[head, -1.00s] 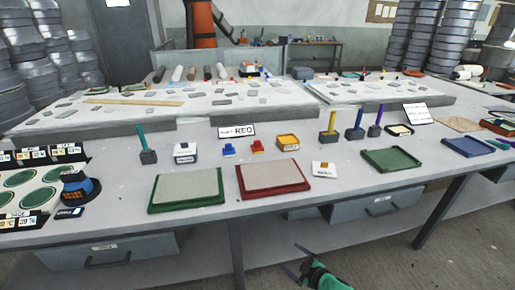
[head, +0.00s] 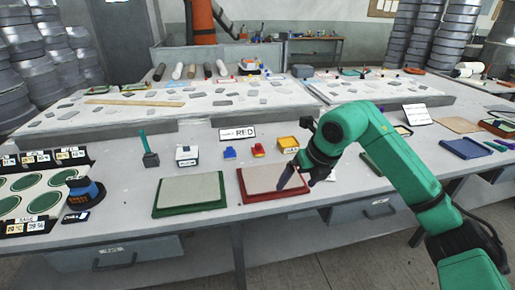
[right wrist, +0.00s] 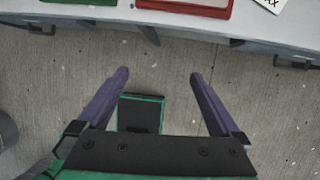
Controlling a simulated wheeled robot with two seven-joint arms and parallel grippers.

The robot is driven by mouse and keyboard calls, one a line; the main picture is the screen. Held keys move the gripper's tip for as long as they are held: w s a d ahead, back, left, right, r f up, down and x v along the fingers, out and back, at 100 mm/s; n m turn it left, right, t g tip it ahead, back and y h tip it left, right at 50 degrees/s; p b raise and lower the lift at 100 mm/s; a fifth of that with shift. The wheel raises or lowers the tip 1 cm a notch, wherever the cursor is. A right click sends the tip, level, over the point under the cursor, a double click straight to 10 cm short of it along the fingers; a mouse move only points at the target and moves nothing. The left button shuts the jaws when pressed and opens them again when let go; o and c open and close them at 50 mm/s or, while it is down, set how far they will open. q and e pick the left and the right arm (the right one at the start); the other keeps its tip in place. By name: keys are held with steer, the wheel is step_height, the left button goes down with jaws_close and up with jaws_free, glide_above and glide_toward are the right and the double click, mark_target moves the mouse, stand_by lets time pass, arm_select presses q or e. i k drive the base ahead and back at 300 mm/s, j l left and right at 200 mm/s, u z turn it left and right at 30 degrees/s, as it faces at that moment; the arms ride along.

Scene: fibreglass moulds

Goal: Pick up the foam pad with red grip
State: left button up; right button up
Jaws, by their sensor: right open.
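A small red-topped piece (head: 258,150), which I take to be the foam pad with red grip, sits on the table behind the red-rimmed tray. A similar blue piece (head: 230,153) is just left of it. My right gripper (head: 290,178) reaches in from the right, in front of the red piece and over or beside the right part of the red tray; its height is unclear. In the right wrist view it (right wrist: 160,75) is open with nothing between the purple fingers, floor below and the table edge ahead. My left gripper is not in view.
The red-rimmed tray (head: 270,197) and a green-rimmed tray (head: 190,209) lie near the front edge. A sign reading RED (head: 237,133) stands behind the red piece. A yellow box (head: 288,142) is right of it, a white box (head: 187,155) further left.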

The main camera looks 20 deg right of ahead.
mark_target(259, 150)
steer(key=i, duration=1.45)
